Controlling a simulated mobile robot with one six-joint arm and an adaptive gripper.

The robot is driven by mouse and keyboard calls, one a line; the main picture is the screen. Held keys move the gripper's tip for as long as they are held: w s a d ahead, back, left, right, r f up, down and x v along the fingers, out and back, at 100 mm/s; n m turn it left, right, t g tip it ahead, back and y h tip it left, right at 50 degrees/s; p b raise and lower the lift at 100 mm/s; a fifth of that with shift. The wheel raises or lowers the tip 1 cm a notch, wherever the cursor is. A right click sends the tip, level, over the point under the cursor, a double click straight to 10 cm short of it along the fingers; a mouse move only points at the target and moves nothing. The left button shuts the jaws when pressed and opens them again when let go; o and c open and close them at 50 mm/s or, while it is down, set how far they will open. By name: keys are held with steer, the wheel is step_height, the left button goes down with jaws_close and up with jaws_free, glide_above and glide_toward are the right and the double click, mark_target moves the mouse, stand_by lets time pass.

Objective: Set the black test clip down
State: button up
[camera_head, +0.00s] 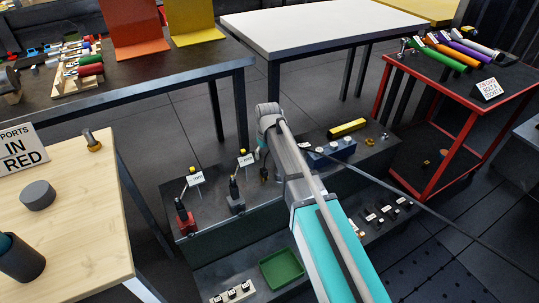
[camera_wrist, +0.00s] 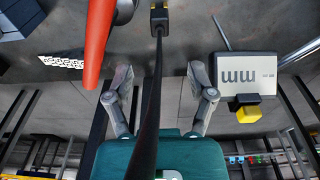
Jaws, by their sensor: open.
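A black clip-like piece (camera_head: 236,194) stands upright in a grey base on the dark bench in the head view. I take it for the black test clip. A similar red piece (camera_head: 184,217) stands to its left. In the wrist view my gripper (camera_wrist: 160,72) has its two grey fingers wide apart. A long black shape (camera_wrist: 157,85) runs between them without visible contact; I cannot tell whether it is the clip or its lead. A red tapered piece (camera_wrist: 98,45) is left of the fingers. The head view mostly hides the fingers behind my arm.
A small white sign (camera_wrist: 247,68) with a yellow block (camera_wrist: 249,113) is right of the fingers. In the head view, a blue block (camera_head: 332,152) and a yellow bar (camera_head: 346,128) lie farther right on the bench. A green tray (camera_head: 281,268) sits lower down.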

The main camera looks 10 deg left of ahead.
steer(key=s+d+m, duration=0.3)
steer(key=s+d, duration=0.6)
steer(key=d, duration=0.4)
steer(key=s+d+m+g, duration=0.1)
steer(key=s+d+m, duration=0.2)
steer(key=s+d, duration=0.6)
steer(key=d, duration=0.4)
steer(key=shift+s+d+m+h, duration=0.25)
steer(key=shift+s+m+h, duration=0.1)
steer(key=shift+m+h, duration=0.05)
steer(key=shift+o, duration=0.4)
